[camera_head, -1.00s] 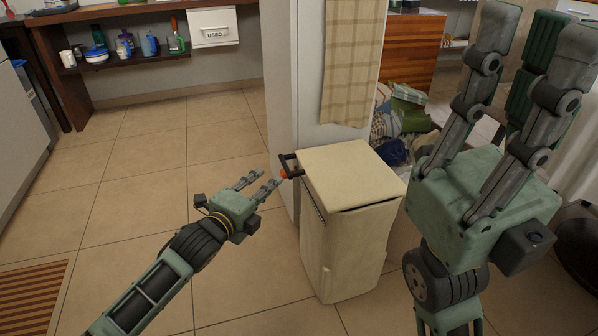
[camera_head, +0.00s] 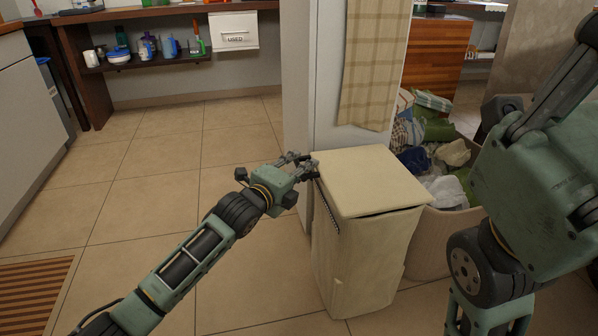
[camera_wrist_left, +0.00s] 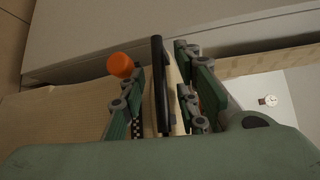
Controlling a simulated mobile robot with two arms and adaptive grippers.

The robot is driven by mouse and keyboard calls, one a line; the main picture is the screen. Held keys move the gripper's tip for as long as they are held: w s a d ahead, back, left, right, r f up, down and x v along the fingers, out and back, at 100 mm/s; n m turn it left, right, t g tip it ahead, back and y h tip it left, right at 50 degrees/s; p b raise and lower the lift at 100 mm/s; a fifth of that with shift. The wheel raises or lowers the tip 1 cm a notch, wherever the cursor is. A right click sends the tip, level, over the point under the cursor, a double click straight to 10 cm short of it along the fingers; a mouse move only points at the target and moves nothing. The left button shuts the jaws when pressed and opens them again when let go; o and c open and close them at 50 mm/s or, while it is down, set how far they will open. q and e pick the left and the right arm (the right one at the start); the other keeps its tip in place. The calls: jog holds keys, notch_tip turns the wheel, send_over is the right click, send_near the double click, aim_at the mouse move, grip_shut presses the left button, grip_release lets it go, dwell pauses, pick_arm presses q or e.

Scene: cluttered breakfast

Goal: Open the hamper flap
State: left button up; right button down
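The cream hamper (camera_head: 362,255) stands upright on the tiled floor. Its flap (camera_head: 370,180) lies flat on top, with a thin dark gap under its front edge. My left gripper (camera_head: 304,162) is at the flap's left back corner. In the left wrist view, its open fingers (camera_wrist_left: 160,95) stand on either side of a black bar handle (camera_wrist_left: 158,75), with visible gaps. An orange knob (camera_wrist_left: 121,66) shows beside the left finger. In the head view the fingers mostly hide the handle. My right gripper (camera_head: 530,190) is raised at the right, its fingertips out of frame.
A white wall end (camera_head: 328,90) with a hanging checked cloth (camera_head: 375,65) rises just behind the hamper. A bin of crumpled laundry (camera_head: 445,185) is behind it to the right. A shelf (camera_head: 150,60) stands far back.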

pick_arm(q)
jog(key=c, duration=0.7)
jog(key=shift+f, duration=0.15)
grip_shut()
